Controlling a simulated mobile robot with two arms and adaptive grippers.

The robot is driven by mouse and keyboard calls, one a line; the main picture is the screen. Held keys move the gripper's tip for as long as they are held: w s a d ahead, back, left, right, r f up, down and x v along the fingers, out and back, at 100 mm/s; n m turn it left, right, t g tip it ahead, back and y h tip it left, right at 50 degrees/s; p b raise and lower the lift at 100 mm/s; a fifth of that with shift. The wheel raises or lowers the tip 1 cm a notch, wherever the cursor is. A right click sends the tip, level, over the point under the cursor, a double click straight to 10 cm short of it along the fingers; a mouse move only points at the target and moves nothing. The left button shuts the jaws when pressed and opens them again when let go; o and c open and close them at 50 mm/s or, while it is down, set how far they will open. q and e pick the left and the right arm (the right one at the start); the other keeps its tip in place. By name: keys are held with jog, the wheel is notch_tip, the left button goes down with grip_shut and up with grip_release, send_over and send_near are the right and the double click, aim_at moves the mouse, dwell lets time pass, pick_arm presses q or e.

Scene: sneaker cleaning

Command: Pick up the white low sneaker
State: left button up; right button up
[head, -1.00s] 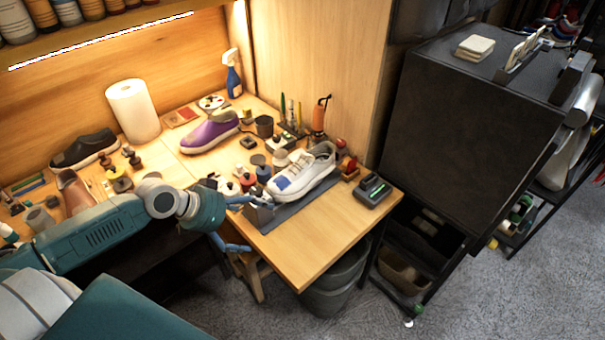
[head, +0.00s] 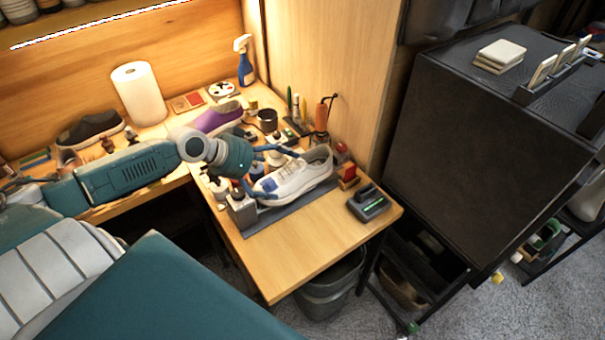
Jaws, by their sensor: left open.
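The white low sneaker (head: 300,179), with a blue patch near its toe, rests on a dark grey mat (head: 290,208) on the wooden bench. Its toe points left and its open collar is at the right. My left gripper (head: 279,172) is open at the toe end, one finger reaching over the far side and the other on the near side by the blue patch. The fingers look close to the shoe, but I cannot tell whether they touch it. My right gripper is not in view.
A small grey block (head: 242,210) stands at the mat's left end. A dark device (head: 369,203) sits right of the sneaker. Bottles and tools crowd behind it. A purple shoe (head: 215,117) lies behind my arm. The bench's front (head: 290,262) is clear.

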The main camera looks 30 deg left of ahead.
aim_at(297, 175)
pick_arm(q)
jog(key=x, duration=0.2)
jog(key=shift+w+d+f, duration=0.1)
jog(key=shift+w+f, duration=0.05)
jog(key=shift+f, duration=0.15)
jog(key=shift+w+d+f, duration=0.1)
jog(key=shift+w+f, duration=0.15)
jog(key=shift+f, duration=0.05)
jog(key=shift+w+d+f, duration=0.15)
jog(key=shift+w, duration=0.05)
jog(key=p+x, duration=0.1)
jog(key=x, duration=0.1)
jog(key=p+x, duration=0.1)
jog(key=x, duration=0.1)
jog(key=shift+w, duration=0.35)
jog(key=shift+w+d+f, duration=0.2)
jog(key=shift+w, duration=0.1)
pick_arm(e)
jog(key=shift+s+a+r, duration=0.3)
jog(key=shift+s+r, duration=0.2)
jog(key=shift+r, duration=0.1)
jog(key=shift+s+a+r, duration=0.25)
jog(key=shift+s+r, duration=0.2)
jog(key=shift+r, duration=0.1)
pick_arm(q)
jog(key=shift+s, duration=0.15)
jog(key=c, duration=1.5)
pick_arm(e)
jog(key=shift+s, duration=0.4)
